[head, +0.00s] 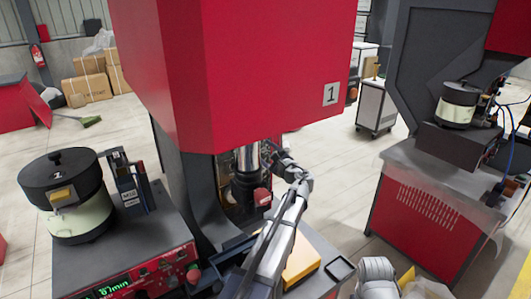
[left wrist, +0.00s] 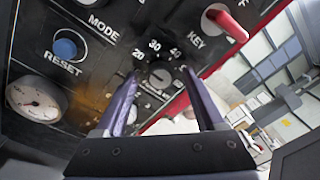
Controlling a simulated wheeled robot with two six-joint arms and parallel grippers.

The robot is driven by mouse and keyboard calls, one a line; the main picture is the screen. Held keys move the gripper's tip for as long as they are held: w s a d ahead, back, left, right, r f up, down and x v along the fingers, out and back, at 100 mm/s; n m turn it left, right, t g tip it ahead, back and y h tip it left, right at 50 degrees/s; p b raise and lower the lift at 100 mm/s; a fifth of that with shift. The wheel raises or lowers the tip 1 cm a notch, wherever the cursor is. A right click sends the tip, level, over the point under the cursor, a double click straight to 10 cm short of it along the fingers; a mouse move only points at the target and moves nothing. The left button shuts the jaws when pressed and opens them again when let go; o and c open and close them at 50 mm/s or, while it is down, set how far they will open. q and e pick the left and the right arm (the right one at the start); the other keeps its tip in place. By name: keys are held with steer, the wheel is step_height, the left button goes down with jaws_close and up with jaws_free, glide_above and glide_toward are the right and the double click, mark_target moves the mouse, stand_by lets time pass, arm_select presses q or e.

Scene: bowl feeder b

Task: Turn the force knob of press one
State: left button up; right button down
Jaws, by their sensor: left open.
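Press one (head: 225,75) is the big red machine with a "1" plate in the middle of the head view. In the left wrist view its dark control panel shows the force knob (left wrist: 160,77), a small round dark knob with the marks 20, 30 and 40 around it. My left gripper (left wrist: 161,80) is open, with one finger on each side of the knob in that view. I cannot tell whether the fingers touch it. In the head view my left gripper (head: 271,150) is at the right side of the press, partly hidden, and the knob is not visible.
Around the knob are a red key switch (left wrist: 228,25), a blue reset button (left wrist: 66,47) and a pressure gauge (left wrist: 35,100). A bowl feeder (head: 80,210) stands left of the press. Another red machine stand (head: 425,215) is at the right. Open floor lies between them.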

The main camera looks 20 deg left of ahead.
arm_select(q)
jaws_close()
stand_by(0.5)
steer(key=shift+n, duration=0.3)
steer(key=n, duration=0.3)
steer(key=shift+n, duration=0.3)
steer(key=shift+f+n+y+b, duration=0.1)
steer(key=shift+n+y+b, duration=0.25)
steer(key=shift+n, duration=2.05)
jaws_free()
